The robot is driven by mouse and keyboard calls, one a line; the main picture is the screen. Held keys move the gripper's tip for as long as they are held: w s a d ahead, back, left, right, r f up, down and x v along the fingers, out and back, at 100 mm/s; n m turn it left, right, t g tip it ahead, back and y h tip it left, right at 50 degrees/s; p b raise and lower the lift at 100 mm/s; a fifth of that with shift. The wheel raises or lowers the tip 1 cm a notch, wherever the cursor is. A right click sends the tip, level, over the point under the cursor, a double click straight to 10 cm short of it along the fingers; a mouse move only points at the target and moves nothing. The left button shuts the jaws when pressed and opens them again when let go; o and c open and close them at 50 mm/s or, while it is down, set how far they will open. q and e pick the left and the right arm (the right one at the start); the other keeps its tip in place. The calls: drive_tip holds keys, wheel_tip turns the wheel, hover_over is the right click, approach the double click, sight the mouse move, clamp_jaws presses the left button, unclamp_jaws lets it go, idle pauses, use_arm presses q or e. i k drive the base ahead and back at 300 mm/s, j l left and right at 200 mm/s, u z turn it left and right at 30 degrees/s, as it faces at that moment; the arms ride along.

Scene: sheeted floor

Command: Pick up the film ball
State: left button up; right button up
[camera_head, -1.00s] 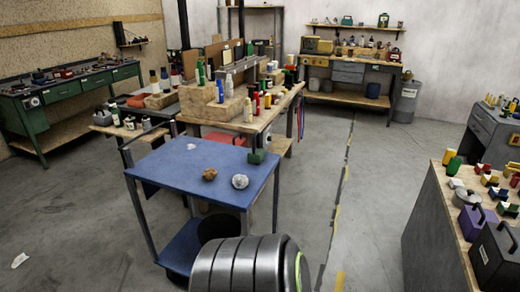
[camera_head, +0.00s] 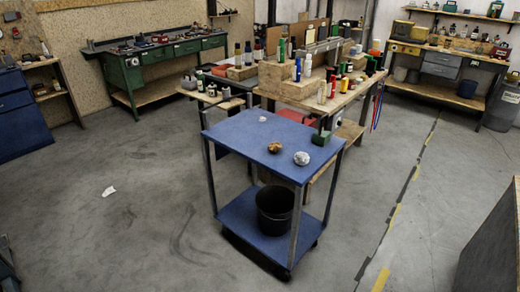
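A whitish, crumpled ball (camera_head: 301,158), which looks like the film ball, rests on the blue top of a cart (camera_head: 235,128) near its front right edge. A brown crumpled ball (camera_head: 274,147) lies just left of it, apart from it. A small white scrap (camera_head: 262,119) lies farther back on the same top. Neither of my grippers is in view, and nothing touches the balls.
A black bucket (camera_head: 275,222) stands on the cart's lower shelf. A cluttered wooden table (camera_head: 290,92) stands close behind. A white scrap (camera_head: 109,191) lies on open floor at left.

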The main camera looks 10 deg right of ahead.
sight(301, 158)
drive_tip(key=k+z, duration=0.2)
drive_tip(key=z, duration=0.55)
drive_tip(key=i+l, duration=0.7)
drive_tip(key=i, duration=0.15)
drive_tip(key=i+l, duration=0.7)
drive_tip(key=i, duration=0.2)
drive_tip(key=i+l+u, duration=0.3)
drive_tip(key=i+l, duration=0.9)
drive_tip(key=l, duration=0.2)
